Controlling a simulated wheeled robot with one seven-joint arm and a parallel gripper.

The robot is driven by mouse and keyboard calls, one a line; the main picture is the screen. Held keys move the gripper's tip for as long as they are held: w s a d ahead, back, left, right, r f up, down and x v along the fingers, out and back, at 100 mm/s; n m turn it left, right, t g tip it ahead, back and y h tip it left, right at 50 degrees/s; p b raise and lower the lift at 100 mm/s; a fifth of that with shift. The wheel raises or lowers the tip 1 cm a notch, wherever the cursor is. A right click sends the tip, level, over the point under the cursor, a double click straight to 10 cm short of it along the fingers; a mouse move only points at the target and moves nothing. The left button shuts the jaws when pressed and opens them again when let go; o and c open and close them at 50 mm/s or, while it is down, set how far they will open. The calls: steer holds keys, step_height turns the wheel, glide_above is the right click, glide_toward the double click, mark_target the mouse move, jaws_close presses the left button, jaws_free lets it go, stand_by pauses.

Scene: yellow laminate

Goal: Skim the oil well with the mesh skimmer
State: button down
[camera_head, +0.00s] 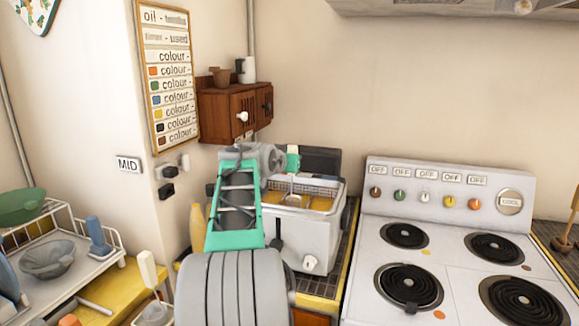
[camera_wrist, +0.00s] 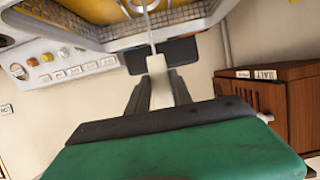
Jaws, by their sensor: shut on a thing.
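My gripper (camera_wrist: 158,92) is shut on the pale handle of the mesh skimmer (camera_wrist: 157,66). In the wrist view the skimmer's thin rod runs up from the handle to a mesh head at the top edge, partly cut off. The head lies over or in the yellow oil well; I cannot tell if it touches the oil. In the head view the white fryer (camera_head: 306,240) stands on the counter left of the stove. Its oil well (camera_head: 320,203) shows yellow oil. My gripper (camera_head: 293,158) is above its back left, partly hidden by my arm.
The stove (camera_head: 440,250) stands close to the right of the fryer. A brown wall cabinet (camera_head: 225,112) hangs at the back left, near my arm. A dish rack (camera_head: 75,250) is at the left. A sign board (camera_head: 170,80) hangs on the wall.

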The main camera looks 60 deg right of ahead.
step_height(320, 180, up, 9)
steer(key=p, duration=0.6)
steer(key=shift+r+p, duration=0.2)
steer(key=shift+p, duration=0.1)
stand_by(0.9)
steer(key=shift+a+r+p, duration=0.2)
steer(key=shift+r+p, duration=1.4)
steer(key=shift+r, duration=0.7)
